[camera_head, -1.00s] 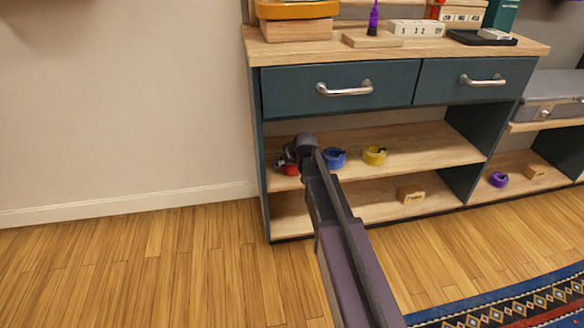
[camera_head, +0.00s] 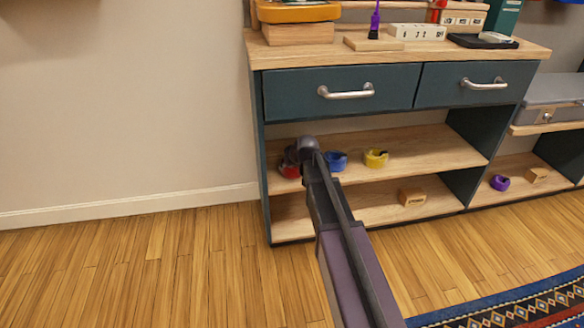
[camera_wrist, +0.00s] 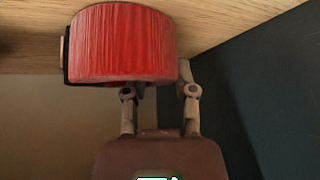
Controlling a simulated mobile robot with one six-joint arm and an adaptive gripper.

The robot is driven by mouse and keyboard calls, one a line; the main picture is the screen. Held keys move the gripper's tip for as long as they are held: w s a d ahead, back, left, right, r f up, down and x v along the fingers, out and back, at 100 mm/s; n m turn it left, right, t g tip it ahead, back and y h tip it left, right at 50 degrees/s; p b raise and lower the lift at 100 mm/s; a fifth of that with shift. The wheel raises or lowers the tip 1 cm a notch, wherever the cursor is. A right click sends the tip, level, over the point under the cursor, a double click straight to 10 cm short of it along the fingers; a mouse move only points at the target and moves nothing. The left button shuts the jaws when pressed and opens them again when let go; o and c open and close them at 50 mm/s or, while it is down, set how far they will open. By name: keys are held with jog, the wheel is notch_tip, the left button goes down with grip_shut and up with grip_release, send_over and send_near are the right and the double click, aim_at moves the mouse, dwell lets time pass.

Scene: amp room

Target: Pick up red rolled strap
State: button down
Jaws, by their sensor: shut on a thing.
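The red rolled strap (camera_head: 290,172) is at the left end of the cabinet's middle shelf, partly hidden behind my gripper (camera_head: 288,156). In the wrist view the red strap (camera_wrist: 122,42) fills the upper left, its ribbed outer band facing the camera. My gripper (camera_wrist: 160,88) is shut on the strap. One finger is at the strap's right side; the other finger's tip is hidden behind the band. I cannot tell whether the strap touches the shelf.
A blue strap (camera_head: 336,161) and a yellow strap (camera_head: 376,158) sit to the right on the same shelf (camera_head: 430,150). The cabinet's dark side panel (camera_wrist: 255,85) is close on the right in the wrist view. Drawers (camera_head: 340,90) are above.

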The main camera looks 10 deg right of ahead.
notch_tip(320, 180, up, 3)
jog(key=p, duration=0.2)
jog(key=shift+f+p, duration=0.2)
jog(key=shift+p, duration=0.15)
jog(key=shift+s+d+r+p, duration=0.25)
jog(key=shift+s+r+p, duration=0.05)
jog(key=shift+r+p, duration=0.3)
jog(key=s+d+r+p, duration=0.1)
jog(key=s+d, duration=0.9)
jog(key=d, duration=0.1)
jog(key=shift+s, duration=0.3)
jog(key=shift+r, duration=0.1)
